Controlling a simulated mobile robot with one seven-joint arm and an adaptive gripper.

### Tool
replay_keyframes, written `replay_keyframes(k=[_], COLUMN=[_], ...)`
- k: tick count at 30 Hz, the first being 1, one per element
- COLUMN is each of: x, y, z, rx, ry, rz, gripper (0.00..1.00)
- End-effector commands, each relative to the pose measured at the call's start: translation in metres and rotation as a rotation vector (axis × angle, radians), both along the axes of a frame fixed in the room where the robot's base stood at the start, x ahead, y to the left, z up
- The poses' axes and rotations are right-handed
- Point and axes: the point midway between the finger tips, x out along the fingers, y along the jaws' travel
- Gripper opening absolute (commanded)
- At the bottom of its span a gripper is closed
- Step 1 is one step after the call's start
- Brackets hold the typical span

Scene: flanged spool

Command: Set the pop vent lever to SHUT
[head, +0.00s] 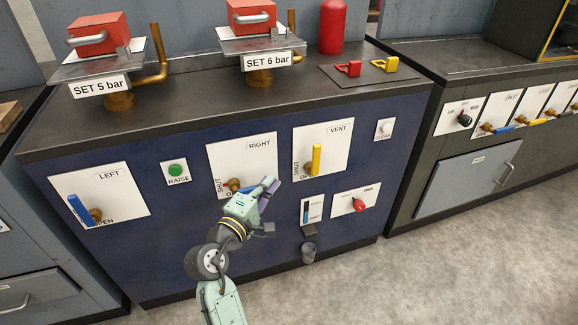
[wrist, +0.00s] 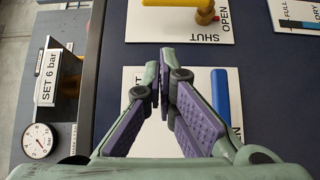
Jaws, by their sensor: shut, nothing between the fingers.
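The vent lever is a yellow handle (head: 316,157) on the white VENT panel (head: 337,135). It stands upright from a brass pivot at the panel's lower left. SHUT is lettered left of the pivot and OPEN below it. In the wrist view the yellow lever (wrist: 172,3) is at the top edge, partly cut off, with SHUT and OPEN beside its brass pivot (wrist: 206,14). My gripper (head: 270,184) is shut and empty, in front of the RIGHT panel, lower left of the vent lever and apart from it. Its fingertips (wrist: 164,60) meet mid-frame in the wrist view.
The RIGHT panel's blue lever (head: 245,190) is beside my gripper, partly hidden; it shows in the wrist view (wrist: 220,93). A LEFT panel lever (head: 80,209), green RAISE button (head: 176,170), CLEAR button (head: 384,128), gauge (head: 306,212) and red knob (head: 359,205) share the cabinet front.

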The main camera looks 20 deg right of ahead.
Motion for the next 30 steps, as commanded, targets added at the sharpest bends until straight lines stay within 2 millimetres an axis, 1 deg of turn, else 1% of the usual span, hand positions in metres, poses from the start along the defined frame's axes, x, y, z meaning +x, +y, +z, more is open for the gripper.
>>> replay_keyframes(k=[5,15,18,21,25,30], x=[0.018,0.071,0.07,0.071,0.071,0.071], y=[-0.019,-0.068,-0.085,-0.096,-0.103,-0.106], z=[0.003,0.003,0.002,0.002,0.001,0.0], rx=[-0.001,0.001,0.001,0.001,0.001,0.001], ry=[-0.001,-0.001,0.0,0.0,-0.001,-0.001], rz=[-0.005,-0.003,-0.004,-0.002,0.0,0.001], gripper=[0.0,0.0,0.0,0.0,0.0,0.0])
